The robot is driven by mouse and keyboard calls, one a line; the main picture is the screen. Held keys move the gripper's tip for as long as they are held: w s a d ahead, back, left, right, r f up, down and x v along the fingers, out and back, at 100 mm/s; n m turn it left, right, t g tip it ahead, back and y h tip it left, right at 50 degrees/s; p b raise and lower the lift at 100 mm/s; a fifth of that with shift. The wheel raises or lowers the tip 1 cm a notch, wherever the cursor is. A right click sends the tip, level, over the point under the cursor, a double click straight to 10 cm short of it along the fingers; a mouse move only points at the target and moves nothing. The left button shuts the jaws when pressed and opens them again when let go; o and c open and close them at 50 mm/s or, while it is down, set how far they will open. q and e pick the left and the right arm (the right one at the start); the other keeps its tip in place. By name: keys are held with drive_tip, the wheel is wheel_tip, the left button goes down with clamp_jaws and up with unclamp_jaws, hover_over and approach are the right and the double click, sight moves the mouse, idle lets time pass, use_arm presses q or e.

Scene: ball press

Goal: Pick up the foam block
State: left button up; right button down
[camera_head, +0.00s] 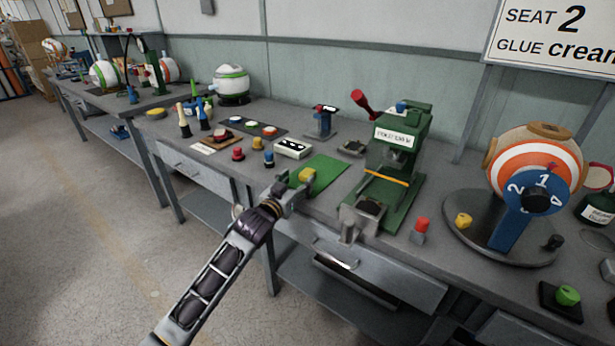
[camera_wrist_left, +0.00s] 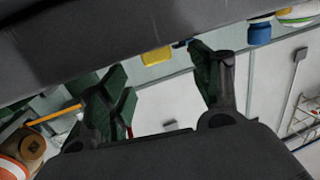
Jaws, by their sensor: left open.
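A small yellow block (camera_head: 307,174), which looks like the foam block, sits on a green mat (camera_head: 326,172) on the workbench. My left gripper (camera_head: 295,187) is open at the near-left edge of the mat, just short of the block; I cannot tell whether it touches it. In the left wrist view the two dark green fingers (camera_wrist_left: 163,72) are spread with nothing between them. A yellow piece (camera_wrist_left: 157,56), likely the same block, shows beyond the fingertips. My right gripper is not in view.
A green press (camera_head: 400,150) with a red-knobbed lever stands right of the mat. A white box (camera_head: 292,149) and several coloured knobs stand behind and left.

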sight(305, 175)
use_arm(q)
drive_tip(key=shift+w+d, duration=0.1)
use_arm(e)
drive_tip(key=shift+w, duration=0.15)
use_arm(q)
drive_tip(key=shift+w+d, duration=0.1)
drive_tip(key=shift+w, duration=0.15)
drive_tip(key=shift+w+d+f+b, duration=0.15)
drive_tip(key=shift+w+d+b, duration=0.2)
drive_tip(key=shift+w+b, duration=0.15)
drive_tip(key=shift+w+d, duration=0.3)
drive_tip(key=shift+w, duration=0.3)
drive_tip(key=shift+b+x, duration=0.45)
drive_tip(key=shift+x, duration=0.35)
drive_tip(key=shift+w, duration=0.15)
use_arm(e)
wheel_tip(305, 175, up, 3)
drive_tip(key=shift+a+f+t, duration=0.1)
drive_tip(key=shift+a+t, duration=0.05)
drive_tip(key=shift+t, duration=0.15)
use_arm(q)
drive_tip(key=shift+c, duration=0.4)
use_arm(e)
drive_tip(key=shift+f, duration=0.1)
